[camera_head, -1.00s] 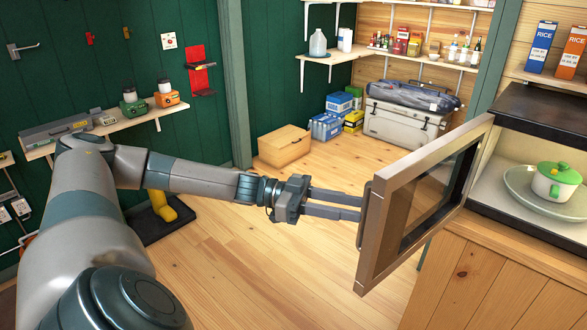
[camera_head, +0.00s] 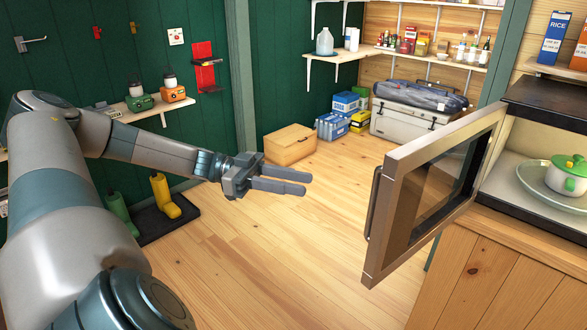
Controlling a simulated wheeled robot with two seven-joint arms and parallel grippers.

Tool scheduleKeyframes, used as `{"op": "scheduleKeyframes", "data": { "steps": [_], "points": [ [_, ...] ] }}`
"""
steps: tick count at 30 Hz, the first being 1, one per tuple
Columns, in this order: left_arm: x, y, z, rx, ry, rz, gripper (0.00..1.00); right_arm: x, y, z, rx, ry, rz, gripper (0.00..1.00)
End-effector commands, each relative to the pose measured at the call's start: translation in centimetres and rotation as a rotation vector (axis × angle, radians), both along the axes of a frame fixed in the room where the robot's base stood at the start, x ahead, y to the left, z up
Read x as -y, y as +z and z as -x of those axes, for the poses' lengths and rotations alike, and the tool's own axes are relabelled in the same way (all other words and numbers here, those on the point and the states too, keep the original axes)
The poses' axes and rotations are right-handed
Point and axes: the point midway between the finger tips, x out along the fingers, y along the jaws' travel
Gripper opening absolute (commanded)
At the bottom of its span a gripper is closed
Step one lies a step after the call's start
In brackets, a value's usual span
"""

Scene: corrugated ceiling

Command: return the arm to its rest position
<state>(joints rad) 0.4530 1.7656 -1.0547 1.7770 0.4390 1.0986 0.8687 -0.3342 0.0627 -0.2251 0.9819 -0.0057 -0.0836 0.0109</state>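My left arm reaches in from the left. My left gripper (camera_head: 306,182) is open and empty, its two fingers apart and pointing right over the wooden floor. It is clear of the microwave door (camera_head: 408,203), with a gap between the fingertips and the door handle (camera_head: 373,204). The door stands wide open. Inside the microwave, a white pot with a green lid (camera_head: 569,175) sits on a round glass plate (camera_head: 535,182). My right gripper is not in view.
The microwave stands on a wooden cabinet (camera_head: 490,275) at the right. A wooden box (camera_head: 290,147), a cooler (camera_head: 400,122) and blue packs (camera_head: 331,127) lie at the back. Boots on a dark tray (camera_head: 168,222) stand beyond my arm. The middle floor is clear.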

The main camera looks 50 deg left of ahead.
Motion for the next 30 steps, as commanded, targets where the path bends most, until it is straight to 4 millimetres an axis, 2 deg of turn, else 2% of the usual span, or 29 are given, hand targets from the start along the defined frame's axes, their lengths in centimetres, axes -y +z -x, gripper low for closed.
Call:
{"op": "scheduleKeyframes", "data": {
  "steps": [22,26,30],
  "points": [
    [-0.1,-0.2,-0.1,0.001,0.001,0.0,0.31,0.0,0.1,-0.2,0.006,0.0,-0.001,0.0],
    [0.2,-1.4,-0.9,0.008,0.007,-0.004,0.31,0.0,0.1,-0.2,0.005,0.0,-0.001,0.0],
    [0.9,-4.5,-2.9,0.025,0.028,-0.02,0.31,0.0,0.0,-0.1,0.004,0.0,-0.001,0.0]
  ]
}}
